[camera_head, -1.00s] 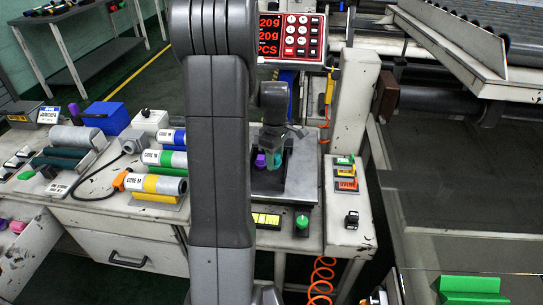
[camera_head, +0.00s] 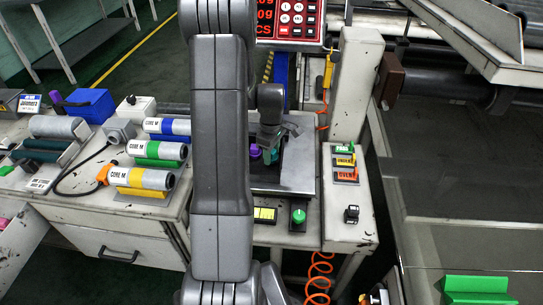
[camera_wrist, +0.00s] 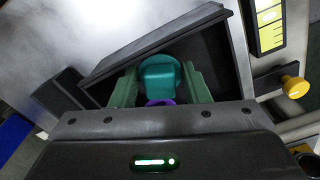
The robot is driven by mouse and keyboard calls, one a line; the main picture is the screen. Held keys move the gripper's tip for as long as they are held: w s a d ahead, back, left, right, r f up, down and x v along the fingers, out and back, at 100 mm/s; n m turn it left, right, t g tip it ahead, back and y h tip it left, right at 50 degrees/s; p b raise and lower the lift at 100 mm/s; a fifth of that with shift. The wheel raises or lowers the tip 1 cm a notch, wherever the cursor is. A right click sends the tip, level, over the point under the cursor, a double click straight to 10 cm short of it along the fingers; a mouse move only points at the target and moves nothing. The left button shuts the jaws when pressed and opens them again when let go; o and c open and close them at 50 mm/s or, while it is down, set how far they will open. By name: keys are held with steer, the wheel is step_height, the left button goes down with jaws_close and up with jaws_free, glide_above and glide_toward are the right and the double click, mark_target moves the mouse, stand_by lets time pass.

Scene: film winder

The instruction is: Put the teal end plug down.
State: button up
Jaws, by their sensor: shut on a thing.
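The teal end plug (camera_wrist: 161,74) is between the two green fingers of my gripper (camera_wrist: 159,86) in the wrist view. My gripper is shut on it. In the head view the teal plug (camera_head: 271,156) shows small below my gripper, over the dark tray on the scale. A purple plug (camera_head: 255,150) is just left of it, and its edge (camera_wrist: 160,102) shows beside the teal plug in the wrist view. The black tray (camera_wrist: 212,60) surrounds the plugs in the wrist view. I cannot tell whether the teal plug touches the tray floor.
The scale's metal plate (camera_head: 301,172) extends right of the tray. A red display panel (camera_head: 290,22) stands behind. A green knob (camera_head: 298,216) sits in front, and coloured tags (camera_head: 346,162) stand at right. Labelled cores (camera_head: 146,178) lie at left. My arm hides the middle.

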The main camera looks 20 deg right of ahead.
steer(key=shift+f, duration=0.55)
steer(key=shift+f, duration=0.2)
steer(key=o, duration=0.9)
steer(key=shift+o, duration=0.2)
step_height(320, 180, up, 12)
steer(key=p, duration=0.2)
steer(key=shift+r, duration=0.2)
